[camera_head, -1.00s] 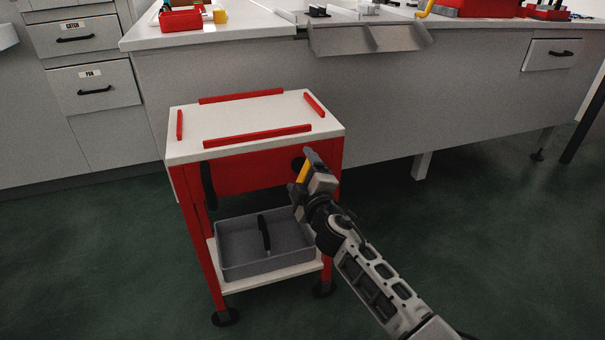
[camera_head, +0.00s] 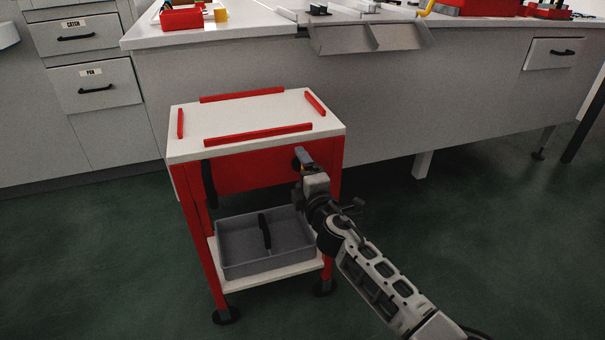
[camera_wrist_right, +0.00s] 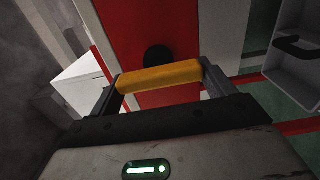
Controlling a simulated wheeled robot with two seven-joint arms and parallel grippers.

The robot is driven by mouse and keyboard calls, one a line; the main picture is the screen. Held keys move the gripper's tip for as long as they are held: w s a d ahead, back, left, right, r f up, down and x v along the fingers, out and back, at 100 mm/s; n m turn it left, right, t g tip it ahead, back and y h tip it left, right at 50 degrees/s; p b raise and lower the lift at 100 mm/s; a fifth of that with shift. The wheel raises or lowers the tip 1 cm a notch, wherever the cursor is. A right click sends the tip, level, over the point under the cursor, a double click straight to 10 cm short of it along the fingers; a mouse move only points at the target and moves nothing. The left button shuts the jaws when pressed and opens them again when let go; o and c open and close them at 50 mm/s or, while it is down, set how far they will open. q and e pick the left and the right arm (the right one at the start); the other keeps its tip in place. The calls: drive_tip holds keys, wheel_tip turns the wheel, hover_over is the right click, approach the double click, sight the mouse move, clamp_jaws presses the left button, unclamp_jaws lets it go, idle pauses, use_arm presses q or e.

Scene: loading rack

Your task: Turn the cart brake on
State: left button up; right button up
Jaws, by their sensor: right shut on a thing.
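The red and white cart (camera_head: 255,133) stands in front of the counter, with a white top and red rails. My right gripper (camera_head: 302,160) is at the upper right of the cart's red front panel. In the right wrist view, the gripper (camera_wrist_right: 160,82) is shut on a yellow brake handle (camera_wrist_right: 160,76), which spans between the two fingers. A round black hub (camera_wrist_right: 157,57) shows on the red panel behind the handle. In the head view the gripper hides most of the handle. My left gripper is not in view.
A grey bin (camera_head: 240,268) with a black handle sits on the cart's lower shelf (camera_head: 275,281). A black upright handle (camera_head: 209,185) is at the cart's left front. The counter (camera_head: 230,40) stands behind. Green floor (camera_head: 470,230) is clear at right.

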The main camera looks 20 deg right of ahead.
drive_tip(key=shift+f, duration=0.1)
drive_tip(key=o, duration=0.9)
drive_tip(key=shift+s, duration=0.15)
use_arm(q)
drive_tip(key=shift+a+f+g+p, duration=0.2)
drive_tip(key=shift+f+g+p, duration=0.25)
drive_tip(key=shift+p, duration=0.3)
use_arm(e)
drive_tip(key=s, duration=1.5)
drive_tip(key=shift+s+d, duration=0.25)
drive_tip(key=shift+s, duration=0.1)
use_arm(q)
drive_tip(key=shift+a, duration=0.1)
